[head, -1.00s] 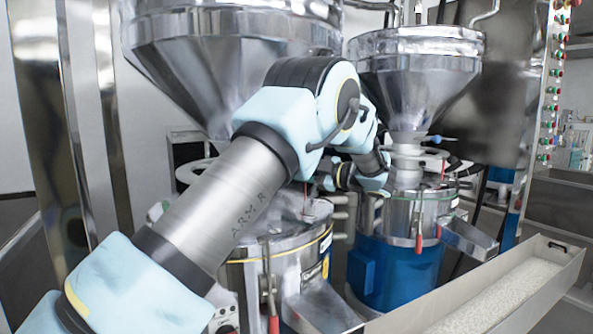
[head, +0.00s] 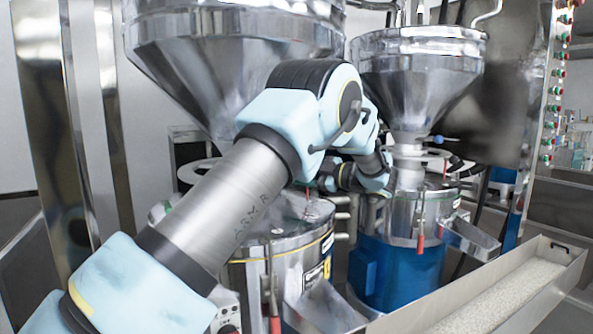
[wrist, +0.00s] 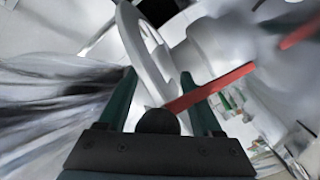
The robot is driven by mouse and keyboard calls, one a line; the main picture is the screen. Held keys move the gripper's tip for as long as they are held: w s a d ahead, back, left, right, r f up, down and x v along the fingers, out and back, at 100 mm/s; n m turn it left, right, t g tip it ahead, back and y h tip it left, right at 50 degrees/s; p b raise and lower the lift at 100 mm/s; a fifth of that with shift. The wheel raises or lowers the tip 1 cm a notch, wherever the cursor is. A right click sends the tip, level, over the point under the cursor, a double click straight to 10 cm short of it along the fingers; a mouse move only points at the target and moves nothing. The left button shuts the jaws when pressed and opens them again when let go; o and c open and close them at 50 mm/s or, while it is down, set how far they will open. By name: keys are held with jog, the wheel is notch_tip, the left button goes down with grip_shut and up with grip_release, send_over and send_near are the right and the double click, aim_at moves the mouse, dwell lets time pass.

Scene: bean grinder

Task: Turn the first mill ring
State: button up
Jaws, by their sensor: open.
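The white mill ring (head: 190,172) of the nearer mill shows at its left side in the head view; my arm hides much of the rest. In the wrist view a white slotted ring (wrist: 138,40) runs down between the fingers of my gripper (wrist: 160,78). The gripper is open, with one dark green finger on each side of the ring's lower part. I cannot tell whether either finger touches it. A red bar (wrist: 212,87) slants past the right finger. In the head view my gripper is mostly hidden behind my wrist, near the nearer mill.
A large steel hopper (head: 235,60) stands above the nearer mill (head: 285,255). A second hopper (head: 420,75) stands over the blue-based mill (head: 395,270) on the right. A long steel trough (head: 400,318) of pale grains crosses the front right. Pipes and levers crowd the mills.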

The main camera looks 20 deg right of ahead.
jog(key=s+d+p, duration=0.1)
jog(key=s+d, duration=0.6)
jog(key=d, duration=0.3)
jog(key=shift+p, duration=0.3)
dwell(0.6)
dwell(0.5)
jog(key=b+v, duration=0.3)
jog(key=v, duration=0.7)
jog(key=shift+s+d, duration=0.15)
jog(key=shift+s, duration=0.25)
